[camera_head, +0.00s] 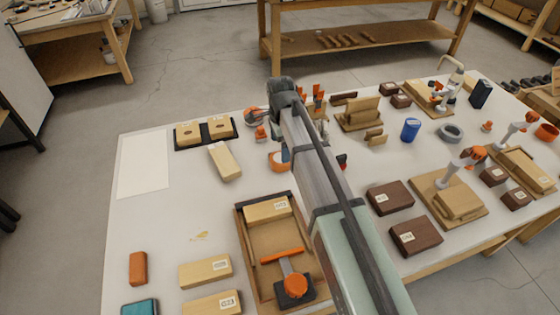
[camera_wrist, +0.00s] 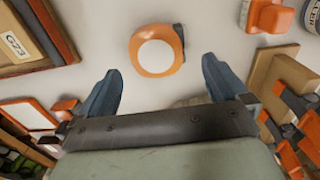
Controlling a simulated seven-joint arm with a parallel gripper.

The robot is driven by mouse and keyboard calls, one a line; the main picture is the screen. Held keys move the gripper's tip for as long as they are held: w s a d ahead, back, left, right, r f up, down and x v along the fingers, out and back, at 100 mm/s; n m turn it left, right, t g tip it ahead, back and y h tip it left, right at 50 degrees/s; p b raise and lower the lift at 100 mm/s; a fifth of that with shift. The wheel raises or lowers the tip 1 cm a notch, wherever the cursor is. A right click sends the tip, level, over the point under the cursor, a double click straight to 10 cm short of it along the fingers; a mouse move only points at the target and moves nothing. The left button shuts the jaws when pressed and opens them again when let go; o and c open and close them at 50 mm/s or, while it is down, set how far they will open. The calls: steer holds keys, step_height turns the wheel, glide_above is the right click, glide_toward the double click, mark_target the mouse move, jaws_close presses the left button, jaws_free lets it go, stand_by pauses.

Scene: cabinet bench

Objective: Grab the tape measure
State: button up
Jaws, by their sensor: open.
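The tape measure (camera_wrist: 156,50) is a rounded orange case with a white round face and a dark edge on its right side. It lies on the white bench top in the wrist view. My gripper (camera_wrist: 161,66) is open, with its two blue-grey fingers apart, one to each side of the tape measure and lower in the picture. Nothing is between the fingertips but bare bench and the near edge of the case. In the head view an orange piece of the tape measure (camera_head: 276,161) shows beside my arm, which hides most of my gripper.
A wooden tray (camera_head: 240,235) with a labelled box (camera_head: 268,208) stands close by. Wooden holders with orange tools (camera_wrist: 285,110) are at the right in the wrist view. An orange object (camera_wrist: 266,14) lies at the upper right. Bare bench surrounds the tape measure.

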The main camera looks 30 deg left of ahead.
steer(key=shift+s+f, duration=0.15)
steer(key=shift+f, duration=2.65)
steer(key=c, duration=1)
